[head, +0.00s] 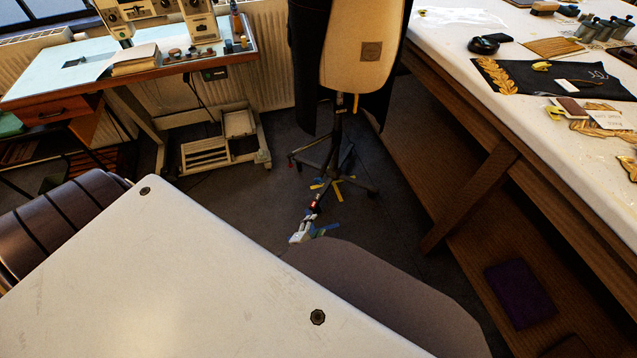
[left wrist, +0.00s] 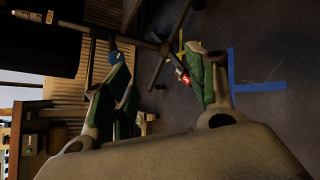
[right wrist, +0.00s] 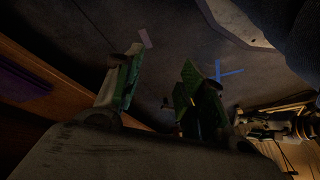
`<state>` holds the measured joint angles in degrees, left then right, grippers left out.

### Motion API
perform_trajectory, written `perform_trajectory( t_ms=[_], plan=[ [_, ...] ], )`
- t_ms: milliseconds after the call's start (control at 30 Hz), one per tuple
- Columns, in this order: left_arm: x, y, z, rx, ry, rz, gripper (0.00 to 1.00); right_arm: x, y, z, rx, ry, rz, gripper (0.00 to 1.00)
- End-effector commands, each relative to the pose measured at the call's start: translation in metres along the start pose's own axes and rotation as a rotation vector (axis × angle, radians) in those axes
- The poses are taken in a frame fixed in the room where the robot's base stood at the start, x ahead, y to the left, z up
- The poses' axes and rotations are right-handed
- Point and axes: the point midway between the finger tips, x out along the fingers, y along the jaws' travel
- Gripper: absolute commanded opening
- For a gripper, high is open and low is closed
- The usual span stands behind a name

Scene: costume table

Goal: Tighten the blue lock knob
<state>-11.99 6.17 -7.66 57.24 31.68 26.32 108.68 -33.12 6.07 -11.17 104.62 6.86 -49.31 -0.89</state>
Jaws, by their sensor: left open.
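The dress-form stand (head: 338,115) has a dark pole and spread legs on the floor, and its legs also show in the left wrist view (left wrist: 140,38). I cannot pick the knob out in the head view. My left gripper (head: 306,225) is low near the stand's foot; its fingers (left wrist: 163,66) are apart with nothing between them. My right gripper (right wrist: 162,68) has its fingers apart, empty, over dark floor.
A long white-topped table (head: 465,40) with wooden supports stands at the right. A sewing desk (head: 100,75) and a low wheeled tray unit (head: 205,153) stand at the left. Blue tape (left wrist: 260,87) marks the floor. Dark floor is open left of the stand.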

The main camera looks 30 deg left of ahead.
Motion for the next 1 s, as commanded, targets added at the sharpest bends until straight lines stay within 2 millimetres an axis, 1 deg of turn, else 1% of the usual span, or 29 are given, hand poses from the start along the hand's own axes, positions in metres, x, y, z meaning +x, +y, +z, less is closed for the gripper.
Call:
perform_trajectory(
  t_ms=[67, 500, 1000],
  plan=[
    [0.008, 0.001, -0.003, -0.063, -0.008, 0.029, 0.56, 0.003, -0.001, -0.003, -0.001, 0.01, -0.005, 0.4],
    [0.038, 0.023, -0.006, -0.437, -0.078, 0.185, 0.56, -0.009, -0.011, -0.022, -0.005, 0.053, -0.036, 0.4],
    [0.062, 0.048, -0.014, -0.844, -0.201, 0.336, 0.56, -0.029, -0.021, -0.035, -0.015, 0.098, -0.069, 0.4]
  ],
)
